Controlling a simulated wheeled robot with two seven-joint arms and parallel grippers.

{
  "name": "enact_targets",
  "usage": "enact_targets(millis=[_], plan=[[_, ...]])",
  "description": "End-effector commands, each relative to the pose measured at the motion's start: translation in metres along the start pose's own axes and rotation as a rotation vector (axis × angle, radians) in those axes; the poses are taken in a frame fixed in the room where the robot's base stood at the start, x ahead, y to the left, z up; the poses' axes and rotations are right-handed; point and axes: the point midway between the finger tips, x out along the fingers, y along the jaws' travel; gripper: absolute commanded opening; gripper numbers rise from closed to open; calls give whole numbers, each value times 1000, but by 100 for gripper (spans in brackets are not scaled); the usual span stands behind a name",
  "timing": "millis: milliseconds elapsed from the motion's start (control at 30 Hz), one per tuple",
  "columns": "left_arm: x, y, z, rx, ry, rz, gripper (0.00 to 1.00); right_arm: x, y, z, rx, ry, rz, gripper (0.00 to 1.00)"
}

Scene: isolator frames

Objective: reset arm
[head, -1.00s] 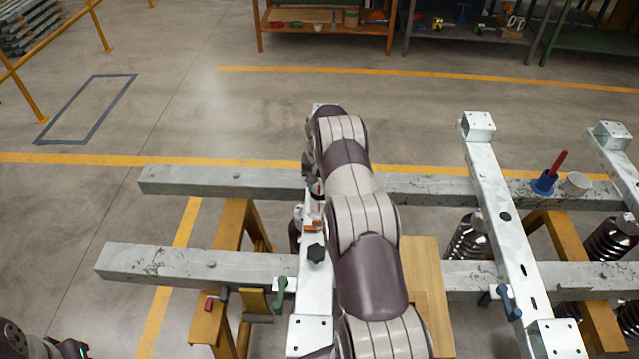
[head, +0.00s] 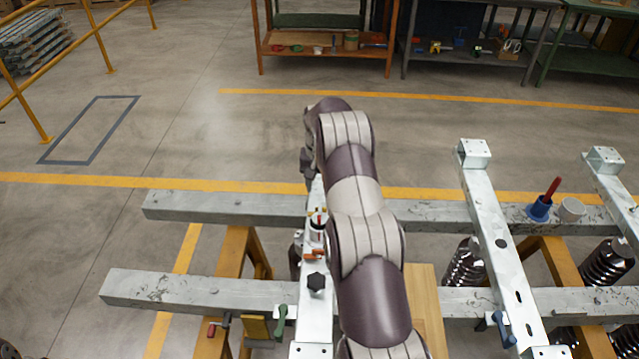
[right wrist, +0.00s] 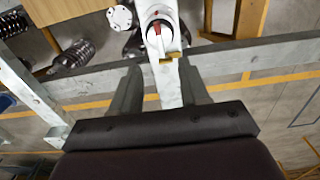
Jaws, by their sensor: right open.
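My right arm reaches forward over the middle steel crosspiece (head: 313,325). My right gripper (head: 306,162) is at its far end, dark and partly hidden by the arm in the head view. In the right wrist view, its two fingers (right wrist: 160,88) are apart with nothing held between them. Beyond the fingertips in that view is a white round fitting with a red strip (right wrist: 159,32) on the crosspiece. The fitting also shows beside my arm in the head view (head: 318,222). I do not see my left gripper.
Two long grey beams (head: 260,207) cross on yellow trestles (head: 233,265). Another steel crosspiece (head: 492,235) stands to the right. A blue holder with a red handle (head: 541,208) and a pale cup (head: 571,209) sit on the far beam. The floor beyond is clear up to the shelves.

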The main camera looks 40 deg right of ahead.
Motion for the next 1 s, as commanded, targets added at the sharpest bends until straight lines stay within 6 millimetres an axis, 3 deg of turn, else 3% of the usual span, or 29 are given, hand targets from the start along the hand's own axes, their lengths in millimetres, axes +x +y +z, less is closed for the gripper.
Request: enact_targets(millis=[367,467,567,667,700,800,900,1000], plan=[[0,0,0,0,0,0,36,2,-1,-5,-26,30,-6,45],[0,0,0,0,0,0,36,27,4,25,-66,-12,1,45],[4,0,0,0,0,0,36,18,-10,80,-166,-28,2,45],[10,0,1,0,0,0,36,-9,-31,157,-311,-25,1,45],[12,0,1,0,0,0,36,-21,-37,193,-374,-19,-1,45],[18,0,2,0,0,0,36,-47,-40,276,-519,3,-7,45],[22,0,3,0,0,0,36,-63,-35,332,-622,29,-16,45],[24,0,3,0,0,0,36,-76,-39,352,-686,71,-32,45]])
